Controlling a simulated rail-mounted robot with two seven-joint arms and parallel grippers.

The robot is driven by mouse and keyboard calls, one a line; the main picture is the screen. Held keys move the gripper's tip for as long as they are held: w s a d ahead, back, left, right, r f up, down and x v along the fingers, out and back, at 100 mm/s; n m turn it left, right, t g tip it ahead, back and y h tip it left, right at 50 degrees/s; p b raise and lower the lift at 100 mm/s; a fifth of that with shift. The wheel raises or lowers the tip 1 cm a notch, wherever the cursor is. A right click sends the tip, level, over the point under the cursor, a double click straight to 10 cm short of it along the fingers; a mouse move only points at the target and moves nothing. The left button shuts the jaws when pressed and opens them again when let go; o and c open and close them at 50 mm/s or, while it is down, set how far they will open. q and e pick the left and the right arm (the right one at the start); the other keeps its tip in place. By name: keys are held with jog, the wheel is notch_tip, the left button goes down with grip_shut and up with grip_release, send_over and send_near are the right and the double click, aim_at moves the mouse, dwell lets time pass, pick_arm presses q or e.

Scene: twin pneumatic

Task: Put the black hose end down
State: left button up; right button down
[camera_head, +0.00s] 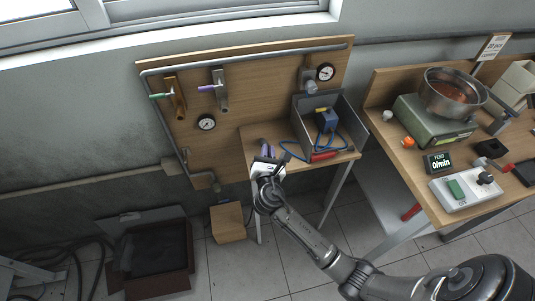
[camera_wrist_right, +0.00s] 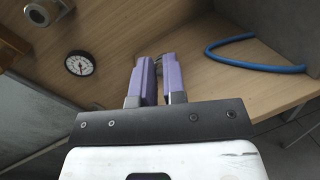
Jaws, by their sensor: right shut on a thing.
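My right gripper (camera_head: 265,150) is above the front left part of the small wooden bench (camera_head: 262,131). Its two purple fingers (camera_wrist_right: 160,80) are close together in the right wrist view. A small dark grey piece (camera_wrist_right: 158,62) shows between the fingertips; I take it as the black hose end, mostly hidden by the fingers. I cannot tell whether it touches the bench. A blue hose (camera_wrist_right: 245,55) curves over the bench top to the right of the fingers. My left gripper is not in view.
A grey-walled bay (camera_head: 350,118) with a blue block (camera_head: 326,119) and a red cylinder (camera_head: 324,156) stands on the bench. A wooden panel (camera_head: 255,80) with pipes and gauges (camera_head: 206,122) rises behind. At right, another table holds a scale with a bowl (camera_head: 452,95).

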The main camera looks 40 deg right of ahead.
jog(key=shift+f, duration=0.1)
jog(key=c, duration=1.2)
grip_release()
